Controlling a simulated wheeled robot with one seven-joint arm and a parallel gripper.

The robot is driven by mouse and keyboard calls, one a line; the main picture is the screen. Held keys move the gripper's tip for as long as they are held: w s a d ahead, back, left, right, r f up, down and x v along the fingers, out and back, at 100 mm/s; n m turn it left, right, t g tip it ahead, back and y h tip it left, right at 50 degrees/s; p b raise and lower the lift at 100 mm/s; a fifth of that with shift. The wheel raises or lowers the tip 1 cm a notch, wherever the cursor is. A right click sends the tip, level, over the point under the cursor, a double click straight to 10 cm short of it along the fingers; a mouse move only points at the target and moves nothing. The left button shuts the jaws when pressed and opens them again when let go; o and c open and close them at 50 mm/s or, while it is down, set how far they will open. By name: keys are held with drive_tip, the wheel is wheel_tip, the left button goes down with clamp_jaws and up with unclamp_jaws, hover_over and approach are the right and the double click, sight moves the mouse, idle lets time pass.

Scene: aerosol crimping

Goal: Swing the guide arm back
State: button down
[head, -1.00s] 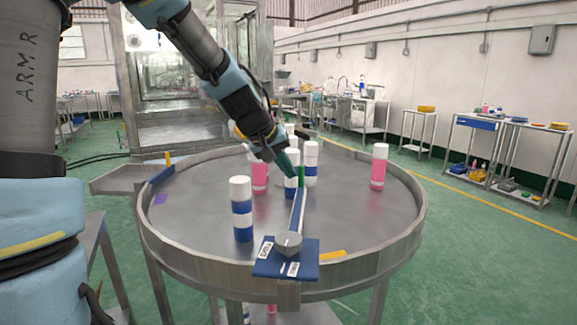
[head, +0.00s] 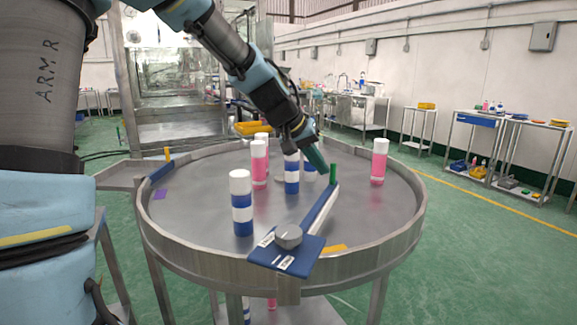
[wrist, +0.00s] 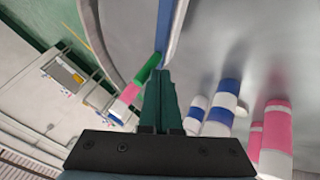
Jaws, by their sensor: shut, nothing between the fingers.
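The blue guide arm (head: 318,213) pivots on a grey knob (head: 288,236) above a blue labelled plate (head: 268,257) at the near rim of the round table. It points inward and to the right. A green upright peg (head: 333,174) stands at its far end. My gripper (head: 325,168) is shut, with its dark green fingers just left of the peg. In the wrist view the shut fingertips (wrist: 161,78) are right beside the green peg (wrist: 148,68); whether they touch cannot be told for sure.
Blue-white cans (head: 242,205) and pink-white cans (head: 379,163) stand on the round metal table (head: 190,215), which has a raised rim. Some cans are close to my gripper. Table room right of the guide arm is mostly clear. A metal chute (head: 120,175) joins at left.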

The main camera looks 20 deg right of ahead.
drive_tip(key=s+d+m+g+y, duration=0.1)
drive_tip(key=s+d+m+g, duration=0.3)
drive_tip(key=s, duration=0.9)
drive_tip(key=shift+s+d+m+g, duration=0.2)
drive_tip(key=shift+d+m+g, duration=0.1)
drive_tip(key=shift+d+m, duration=1.65)
drive_tip(key=shift+s+d+n, duration=0.15)
drive_tip(key=shift+d+n, duration=0.15)
drive_tip(key=shift+n, duration=0.05)
drive_tip(key=w+b+v, duration=0.1)
drive_tip(key=v, duration=1)
drive_tip(key=shift+b, duration=0.35)
drive_tip(key=shift+w+a, duration=0.15)
